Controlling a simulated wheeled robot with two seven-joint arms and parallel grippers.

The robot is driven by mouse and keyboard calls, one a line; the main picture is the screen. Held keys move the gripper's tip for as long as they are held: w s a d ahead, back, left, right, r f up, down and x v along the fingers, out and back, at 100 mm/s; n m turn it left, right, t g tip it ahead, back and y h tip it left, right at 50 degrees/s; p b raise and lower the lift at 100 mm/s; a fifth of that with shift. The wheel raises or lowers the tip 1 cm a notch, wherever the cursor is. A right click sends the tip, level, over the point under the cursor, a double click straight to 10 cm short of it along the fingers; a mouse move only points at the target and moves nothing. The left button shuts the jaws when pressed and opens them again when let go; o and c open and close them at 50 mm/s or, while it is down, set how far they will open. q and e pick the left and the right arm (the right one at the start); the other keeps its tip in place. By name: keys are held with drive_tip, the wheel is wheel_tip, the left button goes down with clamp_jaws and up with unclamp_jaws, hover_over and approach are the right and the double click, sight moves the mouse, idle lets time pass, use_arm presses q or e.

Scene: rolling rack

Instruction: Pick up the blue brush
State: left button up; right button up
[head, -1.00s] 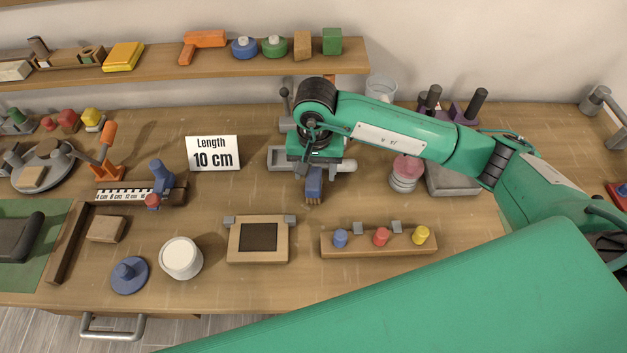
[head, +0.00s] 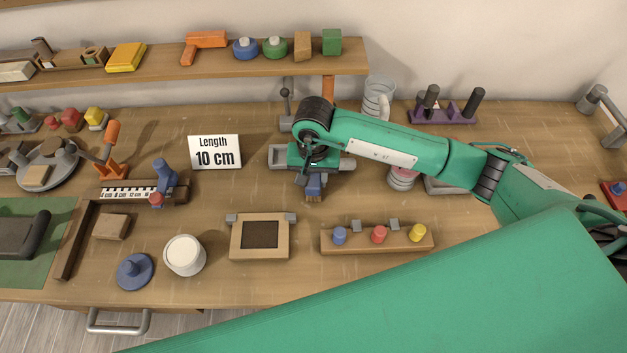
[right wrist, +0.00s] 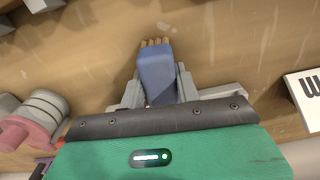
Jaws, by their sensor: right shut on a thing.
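The blue brush (head: 314,184) with tan bristles is below my right gripper in the head view, partly covered by the gripper and wrist. In the right wrist view the blue brush (right wrist: 157,72) lies between the two grey fingers, bristles pointing up the picture. My right gripper (right wrist: 158,90) is shut on it, a finger at each side. In the head view my right gripper (head: 313,175) is over the middle of the bench. I cannot tell whether the brush touches the bench top. My left gripper is not in view.
Below are a framed wooden box (head: 240,240) and a wooden block with coloured knobs (head: 360,245). A "Length 10 cm" sign (head: 215,152) stands left. A pink and grey stack (head: 402,178) is right.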

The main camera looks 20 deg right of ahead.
sight(313, 176)
drive_tip(key=shift+r, duration=0.1)
drive_tip(key=shift+w+r, duration=0.1)
drive_tip(key=shift+r, duration=0.35)
wheel_tip(313, 176, up, 19)
drive_tip(key=b, duration=0.5)
drive_tip(key=o, duration=0.4)
drive_tip(key=shift+c, duration=1.2)
